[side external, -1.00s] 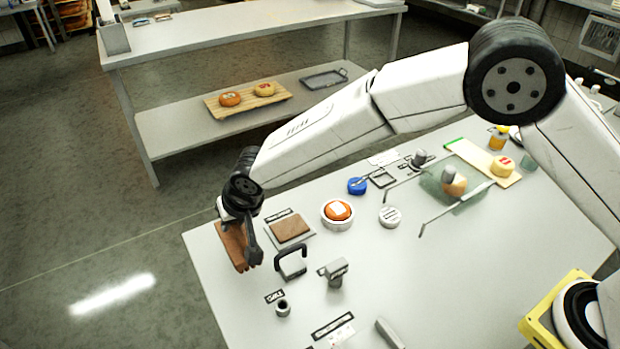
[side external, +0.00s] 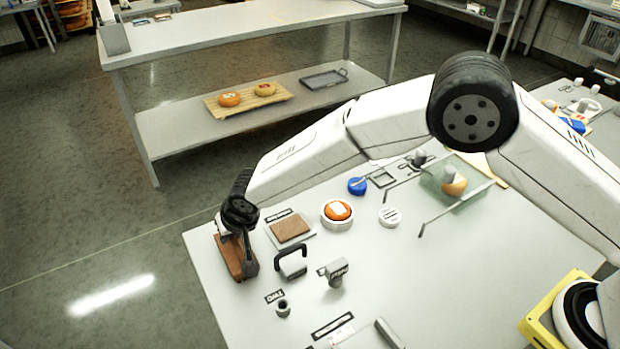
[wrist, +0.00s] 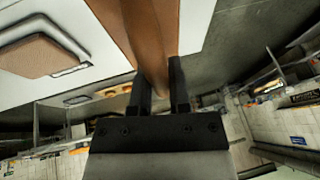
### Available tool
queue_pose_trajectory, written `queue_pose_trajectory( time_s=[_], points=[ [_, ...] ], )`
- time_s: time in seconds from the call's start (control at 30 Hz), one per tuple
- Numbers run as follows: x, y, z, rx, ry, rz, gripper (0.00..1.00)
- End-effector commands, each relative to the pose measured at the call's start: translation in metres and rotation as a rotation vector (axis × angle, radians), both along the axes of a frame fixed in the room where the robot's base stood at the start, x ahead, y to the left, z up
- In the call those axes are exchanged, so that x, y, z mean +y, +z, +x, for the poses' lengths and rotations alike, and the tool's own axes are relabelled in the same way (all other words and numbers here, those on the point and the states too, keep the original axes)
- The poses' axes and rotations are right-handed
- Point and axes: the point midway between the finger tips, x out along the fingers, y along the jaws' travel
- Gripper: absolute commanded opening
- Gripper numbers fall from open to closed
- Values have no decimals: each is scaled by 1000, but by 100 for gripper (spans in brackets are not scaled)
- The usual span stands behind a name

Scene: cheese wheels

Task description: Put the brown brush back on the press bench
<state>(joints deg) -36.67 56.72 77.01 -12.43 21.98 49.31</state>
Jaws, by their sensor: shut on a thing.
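My gripper (side external: 243,250) is at the left corner of the white bench (side external: 400,290), pointing down. It is shut on the brown brush (side external: 234,262), which is at the bench's left edge. In the wrist view the brown brush (wrist: 150,30) runs up from between the two dark fingers (wrist: 158,92), with white bench surface on both sides of it. I cannot tell whether the brush touches the bench top.
A brown block on a pale mat (side external: 289,230) lies just right of the gripper. A black-handled metal piece (side external: 291,262) stands close by. An orange cheese in a white dish (side external: 337,212) and a grey press-like piece (side external: 336,272) are further right. The floor lies beyond the left edge.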

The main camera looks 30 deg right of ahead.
Motion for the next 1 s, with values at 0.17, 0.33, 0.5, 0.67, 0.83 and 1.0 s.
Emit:
queue_pose_trajectory(
  time_s=[0.17, 0.33, 0.5, 0.67, 0.83, 1.0],
  points=[
    [0, 1, 0, -1, 0, 1, 0],
    [0, -3, 0, 0, 0, 0, 26],
    [0, -2, 0, 0, 0, 0, 58],
    [0, -2, 0, 0, 0, 0, 58],
    [0, -1, 0, 0, 0, 1, 58],
    [-1, 6, -2, -1, 0, 1, 58]
  ],
)
